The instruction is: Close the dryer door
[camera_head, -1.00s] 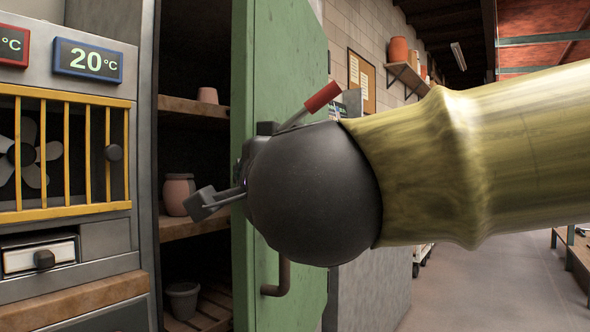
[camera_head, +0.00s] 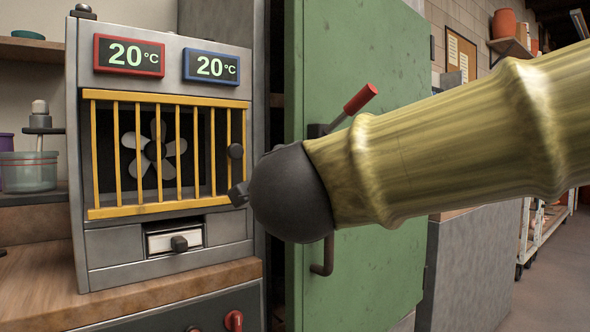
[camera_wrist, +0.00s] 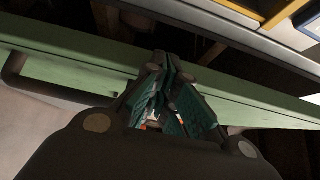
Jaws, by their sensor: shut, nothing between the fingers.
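The green dryer door (camera_head: 385,255) fills the middle of the head view, its outer face toward me. It is ajar: a dark gap shows along its left edge. It has a red-tipped lever (camera_head: 361,98) and a dark bar handle (camera_head: 326,262). My gripper (camera_head: 238,195) is shut and empty, in front of the door's left edge in the head view; my arm hides part of the door. In the wrist view, the gripper's fingers (camera_wrist: 180,72) are together over the green door edge (camera_wrist: 75,60), with the handle (camera_wrist: 14,72) at left. Contact cannot be told.
A grey control unit (camera_head: 105,255) with yellow bars (camera_head: 165,207), a fan and two 20°C displays stands left of the door. A wooden ledge (camera_head: 170,293) juts out below it. Open floor (camera_head: 545,290) lies at far right.

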